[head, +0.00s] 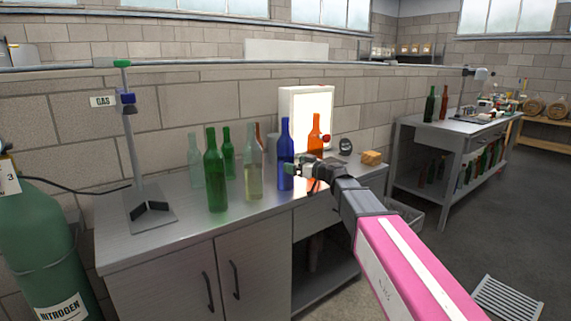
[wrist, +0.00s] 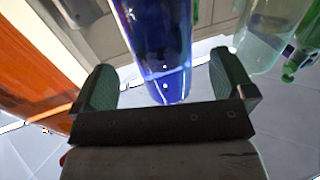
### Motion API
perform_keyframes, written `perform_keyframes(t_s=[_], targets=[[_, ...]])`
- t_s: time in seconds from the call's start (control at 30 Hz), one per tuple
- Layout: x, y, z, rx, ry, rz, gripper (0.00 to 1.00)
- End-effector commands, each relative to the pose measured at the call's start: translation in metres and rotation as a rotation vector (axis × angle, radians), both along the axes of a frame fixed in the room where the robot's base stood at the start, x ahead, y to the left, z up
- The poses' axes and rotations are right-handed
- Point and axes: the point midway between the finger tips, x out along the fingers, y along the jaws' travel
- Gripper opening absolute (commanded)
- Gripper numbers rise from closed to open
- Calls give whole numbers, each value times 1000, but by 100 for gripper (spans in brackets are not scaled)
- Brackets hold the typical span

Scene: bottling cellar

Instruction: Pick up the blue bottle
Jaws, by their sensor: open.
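The blue bottle (head: 286,160) stands upright on the metal bench in the head view, between a clear bottle and an orange bottle. In the wrist view the blue bottle (wrist: 156,50) shows large, in line with the gap between the fingers. My gripper (wrist: 167,88) is open, with one green-padded finger to each side of the bottle's line. In the head view my gripper (head: 300,170) is right beside the bottle's lower half. I cannot tell exactly how deep the bottle sits between the fingers.
An orange bottle (head: 314,138) stands close on one side and a clear bottle (head: 253,170) on the other. Green bottles (head: 214,175) stand further left on the bench (head: 180,240). A lit white panel (head: 298,103) is behind. A gas stand (head: 140,160) is at the left.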

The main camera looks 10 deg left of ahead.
Motion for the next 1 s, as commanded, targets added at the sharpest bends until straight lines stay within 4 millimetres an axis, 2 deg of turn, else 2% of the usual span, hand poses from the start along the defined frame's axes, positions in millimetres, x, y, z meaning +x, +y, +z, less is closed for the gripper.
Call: perform_keyframes(t_s=[0.17, 0.43, 0.67, 0.7, 0.9, 1.0], targets=[[6, 12, 3, 0, 0, 1, 100], [21, 45, 6, 0, 1, 1, 100], [21, 47, 6, -1, 0, 1, 100], [21, 47, 6, -1, 0, 1, 97], [21, 47, 6, -1, 0, 1, 35], [21, 47, 7, 0, 1, 1, 35]])
